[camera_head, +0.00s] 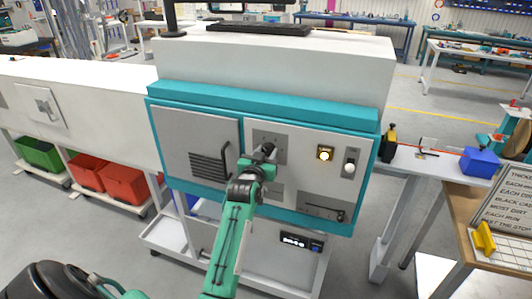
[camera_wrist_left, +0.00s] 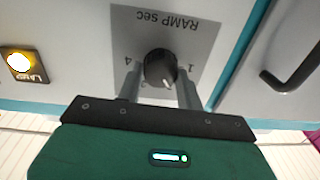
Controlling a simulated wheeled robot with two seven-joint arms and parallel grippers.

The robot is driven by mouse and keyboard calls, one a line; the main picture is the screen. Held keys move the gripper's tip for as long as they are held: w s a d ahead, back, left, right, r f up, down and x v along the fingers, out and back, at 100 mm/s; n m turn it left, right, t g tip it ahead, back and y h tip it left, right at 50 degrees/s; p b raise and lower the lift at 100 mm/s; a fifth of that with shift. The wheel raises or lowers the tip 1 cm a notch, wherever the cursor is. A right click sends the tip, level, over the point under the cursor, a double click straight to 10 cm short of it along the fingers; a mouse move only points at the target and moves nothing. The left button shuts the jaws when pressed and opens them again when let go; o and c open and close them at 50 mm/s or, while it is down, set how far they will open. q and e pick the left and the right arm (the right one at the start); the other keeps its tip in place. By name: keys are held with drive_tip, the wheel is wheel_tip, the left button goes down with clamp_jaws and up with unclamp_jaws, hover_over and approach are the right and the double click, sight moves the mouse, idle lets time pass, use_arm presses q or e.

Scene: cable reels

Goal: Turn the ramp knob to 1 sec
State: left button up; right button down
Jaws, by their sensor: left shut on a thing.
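The ramp knob (camera_wrist_left: 158,64) is a round black dial with a white pointer mark, on a grey plate (camera_wrist_left: 205,30) lettered "RAMP sec". In the left wrist view the plate appears upside down, with 1 at the right and 4 at the left. The pointer faces down and slightly right, not at the 1; the figure there is hidden. My left gripper (camera_wrist_left: 158,90) has its two grey fingers on either side of the knob, shut on it. In the head view my left gripper (camera_head: 266,154) is at the panel and largely covers the knob.
A black louvred vent (camera_head: 210,166) is at the left, a slider (camera_head: 323,211) below right. A dark handle (camera_wrist_left: 290,72) is near the knob in the wrist view.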

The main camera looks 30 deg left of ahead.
use_arm(q)
drive_tip(key=n+p, duration=0.1)
drive_tip(key=n, duration=0.1)
drive_tip(key=shift+r+n, duration=0.1)
drive_tip(key=shift+n, duration=0.2)
drive_tip(key=n+p, duration=0.2)
drive_tip(key=n, duration=0.2)
drive_tip(key=shift+a, duration=0.1)
drive_tip(key=n+p, duration=0.1)
drive_tip(key=n, duration=0.2)
drive_tip(key=shift+n, duration=0.3)
drive_tip(key=shift+a, duration=0.1)
drive_tip(key=o, duration=1)
